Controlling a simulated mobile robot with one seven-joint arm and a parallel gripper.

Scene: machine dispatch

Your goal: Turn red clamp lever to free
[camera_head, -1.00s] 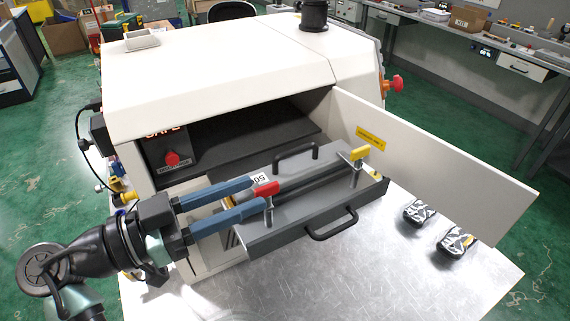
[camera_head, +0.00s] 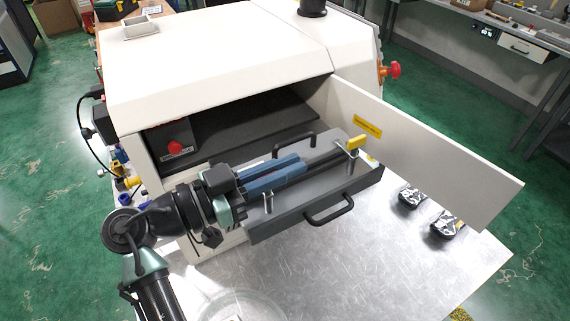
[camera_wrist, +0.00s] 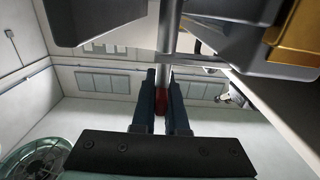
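My gripper (camera_head: 303,170) has two blue fingers that lie close together over the left part of the grey tray (camera_head: 330,200). In the wrist view the gripper (camera_wrist: 162,88) has a red piece, the red clamp lever (camera_wrist: 160,103), between its fingers, filling the narrow gap. A metal post rises just past it. The fingers hide the red lever in the head view. The yellow lever (camera_head: 356,142) stands upright on its metal post at the tray's right end, apart from my gripper.
The white machine (camera_head: 215,70) has its opening behind the tray, with a red button (camera_head: 175,146) inside at the left. An open white door panel (camera_head: 430,145) flanks the tray on the right. Black handles (camera_head: 330,205) stick out from the tray. The metal bench (camera_head: 350,270) in front is largely clear.

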